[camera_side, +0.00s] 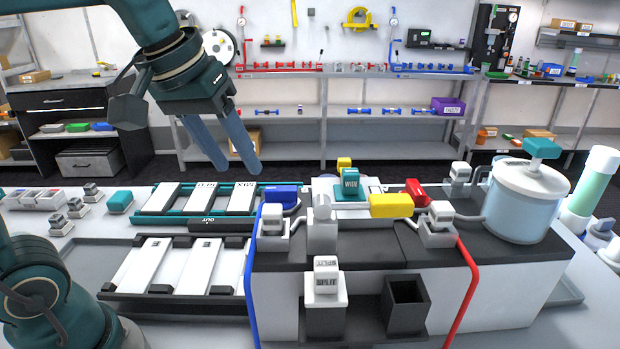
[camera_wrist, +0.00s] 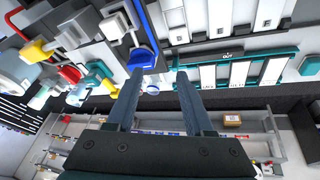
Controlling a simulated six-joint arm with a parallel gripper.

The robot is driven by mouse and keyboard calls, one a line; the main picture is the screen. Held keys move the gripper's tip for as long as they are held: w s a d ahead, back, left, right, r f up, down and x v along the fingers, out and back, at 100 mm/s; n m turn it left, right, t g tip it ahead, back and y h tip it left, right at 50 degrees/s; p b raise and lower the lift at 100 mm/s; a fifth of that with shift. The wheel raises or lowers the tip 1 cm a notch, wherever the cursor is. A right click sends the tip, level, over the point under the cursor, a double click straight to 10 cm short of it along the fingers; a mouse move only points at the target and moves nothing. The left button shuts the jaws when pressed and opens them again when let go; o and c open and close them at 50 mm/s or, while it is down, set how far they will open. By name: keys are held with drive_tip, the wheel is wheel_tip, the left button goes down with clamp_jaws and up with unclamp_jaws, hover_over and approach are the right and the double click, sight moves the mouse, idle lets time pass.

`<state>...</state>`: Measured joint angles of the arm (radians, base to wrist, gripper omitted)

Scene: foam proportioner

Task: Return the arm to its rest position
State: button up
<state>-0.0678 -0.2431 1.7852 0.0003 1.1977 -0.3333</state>
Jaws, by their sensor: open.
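My gripper (camera_side: 238,168) hangs from my arm at the upper left in the side view, above the far edge of the bench. Its two blue-grey fingers are spread apart with nothing between them. In the wrist view the gripper (camera_wrist: 158,84) shows both fingers apart and empty. The foam proportioner (camera_side: 345,300) stands below and to the right of it, with a blue handle (camera_side: 281,195), a yellow handle (camera_side: 391,205), a red handle (camera_side: 416,192) and a teal block (camera_side: 350,183). My fingers are clear of all of these.
Teal-framed racks of white slats (camera_side: 206,198) and a dark rack (camera_side: 170,268) lie on the bench at left. A clear tank with a teal valve (camera_side: 524,202) stands at right. Shelves (camera_side: 330,110) line the back wall. The air around my gripper is clear.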

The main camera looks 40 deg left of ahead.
drive_tip(key=s+d+f+m+t, duration=0.1)
drive_tip(key=s+f+m, duration=0.3)
drive_tip(key=s+f, duration=0.3)
drive_tip(key=shift+s+d+f+m, duration=0.3)
drive_tip(key=shift+s, duration=0.6)
